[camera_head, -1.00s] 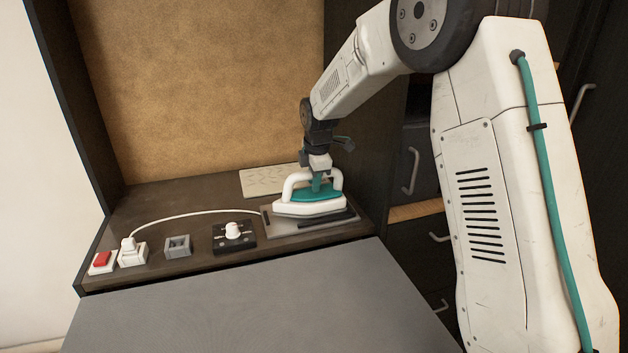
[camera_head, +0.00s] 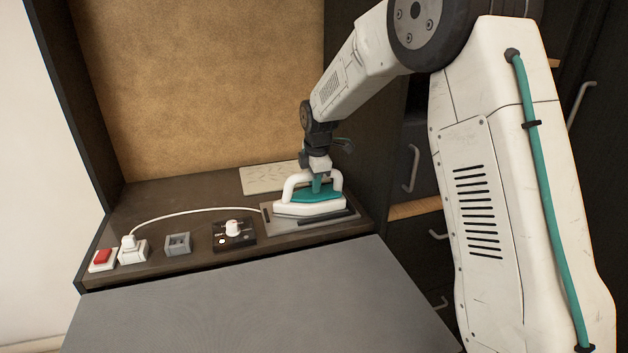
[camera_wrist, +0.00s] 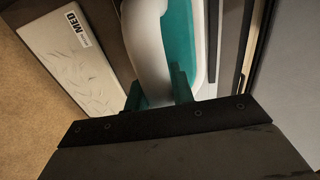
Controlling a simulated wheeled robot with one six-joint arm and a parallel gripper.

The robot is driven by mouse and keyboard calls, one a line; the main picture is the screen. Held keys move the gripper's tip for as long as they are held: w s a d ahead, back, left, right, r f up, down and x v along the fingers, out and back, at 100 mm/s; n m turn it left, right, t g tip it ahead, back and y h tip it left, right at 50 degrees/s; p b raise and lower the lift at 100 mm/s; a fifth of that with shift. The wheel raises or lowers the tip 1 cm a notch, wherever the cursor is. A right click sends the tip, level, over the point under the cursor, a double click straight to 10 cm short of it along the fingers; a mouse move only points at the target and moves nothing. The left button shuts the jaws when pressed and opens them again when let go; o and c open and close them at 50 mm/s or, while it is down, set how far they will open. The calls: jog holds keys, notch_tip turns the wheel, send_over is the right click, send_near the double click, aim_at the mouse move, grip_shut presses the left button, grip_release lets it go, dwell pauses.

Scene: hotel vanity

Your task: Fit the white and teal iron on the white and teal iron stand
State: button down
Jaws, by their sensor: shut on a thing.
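The white and teal iron (camera_head: 311,205) sits level over a flat grey plate with dark bars (camera_head: 275,226), on the right part of the vanity top. It also shows in the wrist view (camera_wrist: 208,40), close up. My gripper (camera_head: 318,184) is above the iron, its teal fingers shut on the iron's white handle; the fingers also show in the wrist view (camera_wrist: 160,92). The iron appears to rest on the plate, but its underside is hidden. No separate white and teal stand can be made out.
A red switch (camera_head: 103,258), a white plug (camera_head: 131,249) with a white cord, a grey socket block (camera_head: 178,245) and a black dial box (camera_head: 234,236) line the front left. A pale card marked MED (camera_head: 268,179) lies behind the iron. A dark side wall stands close at right.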

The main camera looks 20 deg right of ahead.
jog(key=c, duration=1.1)
grip_release()
jog(key=shift+f, duration=0.1)
